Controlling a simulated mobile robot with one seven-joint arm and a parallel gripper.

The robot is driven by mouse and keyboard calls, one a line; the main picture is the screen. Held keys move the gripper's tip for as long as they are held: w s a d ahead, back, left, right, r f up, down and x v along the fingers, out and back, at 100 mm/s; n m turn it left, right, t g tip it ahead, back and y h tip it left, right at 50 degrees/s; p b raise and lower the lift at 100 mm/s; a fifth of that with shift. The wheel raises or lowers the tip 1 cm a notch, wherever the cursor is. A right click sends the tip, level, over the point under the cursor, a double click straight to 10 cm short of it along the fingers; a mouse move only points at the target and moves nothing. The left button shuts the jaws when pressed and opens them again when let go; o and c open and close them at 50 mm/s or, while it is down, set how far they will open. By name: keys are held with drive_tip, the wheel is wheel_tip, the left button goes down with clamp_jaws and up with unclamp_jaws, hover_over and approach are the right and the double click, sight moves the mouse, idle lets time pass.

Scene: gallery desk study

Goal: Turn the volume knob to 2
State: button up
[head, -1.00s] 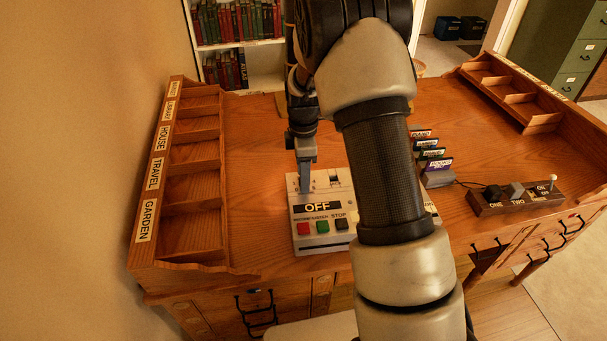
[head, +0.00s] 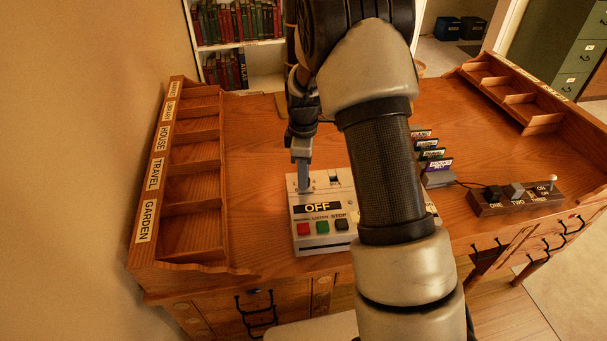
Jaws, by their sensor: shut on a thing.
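A pale control box (head: 344,205) stands near the front edge of the desk. It has an "OFF" display (head: 318,208) and a red (head: 303,229), a green (head: 322,227) and a black button (head: 341,225) in front. My gripper (head: 304,188) points down at the top left of the box. It is shut on the volume knob, which the fingers hide, so I cannot read its setting. A small dark switch (head: 335,179) sits to the right of my gripper. My arm covers the right part of the box.
A labelled wooden rack (head: 160,185) runs along the left of the desk, and another rack (head: 515,92) along the right. Several labelled cards (head: 432,153) and a wooden switch block (head: 517,198) stand right of my arm. Bare desk (head: 258,150) lies left of the box.

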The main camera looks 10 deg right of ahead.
drive_tip(key=m, duration=0.4)
drive_tip(key=shift+m, duration=0.3)
drive_tip(key=m, duration=0.4)
drive_tip(key=shift+w, duration=0.1)
drive_tip(key=m, duration=0.5)
drive_tip(key=shift+d+r, duration=0.1)
drive_tip(key=shift+d+m+p, duration=0.1)
drive_tip(key=shift+m+p, duration=0.35)
drive_tip(key=shift+m, duration=1.35)
drive_tip(key=o, duration=1.1)
